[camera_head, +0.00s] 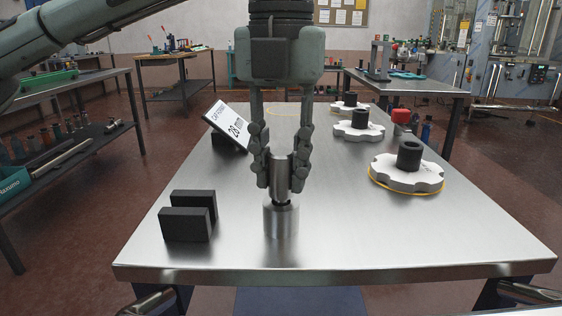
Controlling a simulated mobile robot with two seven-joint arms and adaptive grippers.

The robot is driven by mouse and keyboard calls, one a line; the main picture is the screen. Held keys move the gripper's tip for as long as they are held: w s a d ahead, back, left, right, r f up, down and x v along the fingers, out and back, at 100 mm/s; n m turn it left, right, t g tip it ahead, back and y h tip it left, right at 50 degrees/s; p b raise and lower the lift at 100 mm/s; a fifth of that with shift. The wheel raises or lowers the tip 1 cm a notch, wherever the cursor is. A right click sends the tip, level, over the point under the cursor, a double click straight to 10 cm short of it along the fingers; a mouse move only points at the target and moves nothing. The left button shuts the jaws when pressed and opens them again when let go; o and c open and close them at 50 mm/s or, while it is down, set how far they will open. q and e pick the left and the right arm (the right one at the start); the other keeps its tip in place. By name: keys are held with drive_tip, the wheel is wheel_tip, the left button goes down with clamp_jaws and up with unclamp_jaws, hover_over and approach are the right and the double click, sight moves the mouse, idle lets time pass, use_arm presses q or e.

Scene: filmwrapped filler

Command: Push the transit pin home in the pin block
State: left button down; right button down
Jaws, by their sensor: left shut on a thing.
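My left gripper (280,180) points straight down over the steel table (340,240) and is shut on an upright steel cylinder (280,172). Directly below it a wider steel cylinder (281,222) stands on the table, with a dark narrow neck between the two. I cannot tell whether they are one piece or touching parts, nor which is the pin or the block. A pair of black blocks (187,224) stands to the left, with a gap between them. My right gripper is not in view.
White lobed discs with black hubs (409,156) stand on the right and at the back, near a red-topped object (401,116). A tilted sign reading 28 mm (228,125) stands behind the gripper on the left. The front right of the table is clear.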

use_arm(q)
drive_tip(key=shift+f+b, duration=0.4)
drive_tip(key=shift+f, duration=0.2)
drive_tip(key=c, duration=1.2)
unclamp_jaws()
drive_tip(key=shift+r, duration=0.1)
drive_tip(key=shift+o, duration=0.3)
drive_tip(key=o, duration=0.5)
drive_tip(key=shift+c, duration=0.2)
drive_tip(key=shift+r+p, duration=2.9)
drive_tip(key=shift+r, duration=1.15)
drive_tip(key=shift+f, duration=0.15)
